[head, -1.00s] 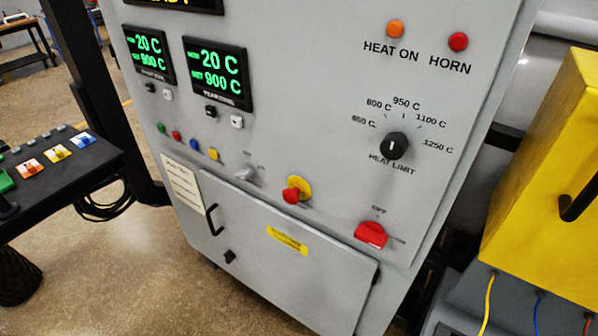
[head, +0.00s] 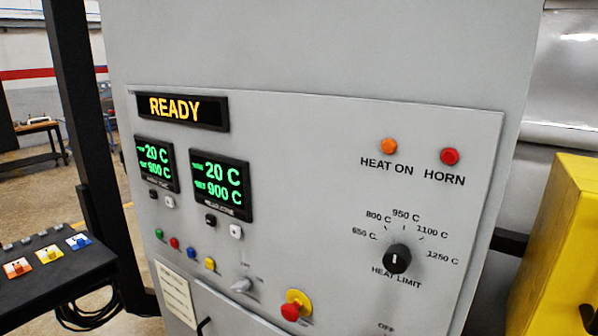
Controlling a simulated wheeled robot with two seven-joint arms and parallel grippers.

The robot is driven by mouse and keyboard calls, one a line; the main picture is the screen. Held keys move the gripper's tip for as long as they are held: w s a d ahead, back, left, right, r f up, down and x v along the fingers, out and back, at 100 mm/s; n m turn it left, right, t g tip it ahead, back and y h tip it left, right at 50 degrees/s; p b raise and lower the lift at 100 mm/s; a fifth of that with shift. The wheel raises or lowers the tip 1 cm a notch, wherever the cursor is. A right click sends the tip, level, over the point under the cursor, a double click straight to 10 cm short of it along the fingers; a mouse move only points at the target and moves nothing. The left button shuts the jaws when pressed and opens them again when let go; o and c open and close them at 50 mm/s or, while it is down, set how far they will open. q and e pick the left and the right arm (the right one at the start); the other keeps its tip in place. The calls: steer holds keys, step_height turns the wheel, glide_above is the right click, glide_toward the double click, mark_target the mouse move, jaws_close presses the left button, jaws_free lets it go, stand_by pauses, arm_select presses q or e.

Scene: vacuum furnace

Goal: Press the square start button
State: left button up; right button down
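A grey furnace control panel (head: 330,200) fills the middle of the head view. Another such pair is under the smaller display (head: 156,165). A row of small green, red, blue and yellow buttons (head: 192,253) lies lower. On a black console (head: 50,270) at the left are orange (head: 17,268), yellow (head: 47,255) and blue (head: 78,241) square-looking buttons. No start label is readable, so I cannot tell which is the start button. Neither of my grippers is in view.
The display (head: 182,108) reads READY. A red mushroom button on a yellow base (head: 296,306), a grey switch (head: 242,285) and a black heat limit knob (head: 397,258) stick out from the panel. A black post (head: 90,140) stands left and a yellow box (head: 562,250) right.

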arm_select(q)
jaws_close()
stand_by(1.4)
